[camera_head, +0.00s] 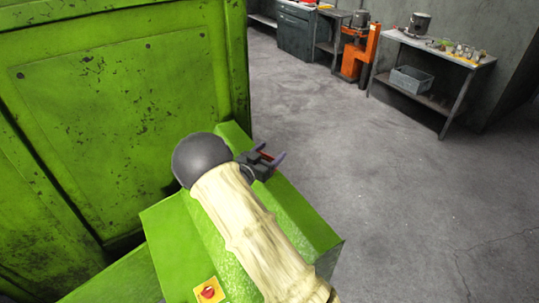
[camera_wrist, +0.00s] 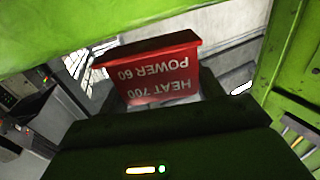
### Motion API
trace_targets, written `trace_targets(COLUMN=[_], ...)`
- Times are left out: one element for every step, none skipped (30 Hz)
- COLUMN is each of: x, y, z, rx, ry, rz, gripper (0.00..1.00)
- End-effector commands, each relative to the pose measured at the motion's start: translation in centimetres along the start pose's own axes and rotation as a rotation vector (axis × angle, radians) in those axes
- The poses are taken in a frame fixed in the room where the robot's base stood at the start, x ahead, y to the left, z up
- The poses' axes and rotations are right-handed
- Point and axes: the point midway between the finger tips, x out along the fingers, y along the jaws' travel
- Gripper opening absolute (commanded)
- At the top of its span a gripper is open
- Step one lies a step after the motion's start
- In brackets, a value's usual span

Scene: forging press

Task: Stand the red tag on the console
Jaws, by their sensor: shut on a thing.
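The red tag (camera_wrist: 152,68) fills the middle of the wrist view. White lettering on it reads HEAT 700 POWER 60 and appears upside down. My gripper (camera_head: 270,154) is shut on the tag, and only a small red bit of it shows between the fingers in the head view. The green console (camera_head: 165,235) lies below my arm, with its sloped top partly hidden by the arm. My gripper appears over or just past the console's far end; its height above it cannot be told.
A large green press cabinet (camera_head: 115,95) stands close on the left. A red knob on a yellow plate (camera_head: 208,291) sits on the console's near part. A workbench (camera_head: 435,48) and an orange machine (camera_head: 360,50) stand far back. The grey floor (camera_head: 420,180) at right is clear.

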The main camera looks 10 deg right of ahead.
Motion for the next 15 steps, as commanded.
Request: trace_targets(x=[0.0,0.0,0.0,0.0,0.0,0.0,0.0,0.0,0.0,0.0,0.0,0.0,0.0,0.0,-0.1], y=[0.0,0.0,0.0,0.1,0.1,0.1,0.1,0.1,0.1,0.1,0.1,0.1,0.0,0.0,0.0], z=[0.5,0.8,1.1,1.2,1.3,1.4,1.4,1.4,1.4,1.4,1.4,1.4,1.5,1.6,1.8], rx=[-0.002,-0.002,-0.002,-0.001,0.0,0.001,0.001,0.001,0.001,0.001,0.001,0.001,0.001,0.001,0.001], ry=[0.0,0.0,0.0,0.001,0.001,0.001,0.001,0.001,0.001,0.001,0.001,0.001,0.001,0.001,0.001], rz=[0.0,0.0,0.001,0.001,0.001,0.001,0.001,0.001,0.001,0.001,0.001,0.001,0.001,0.0,-0.001], gripper=[0.45,0.45,0.45,0.45,0.45,0.45,0.45,0.45,0.45,0.45,0.45,0.45,0.45,0.45,0.45])
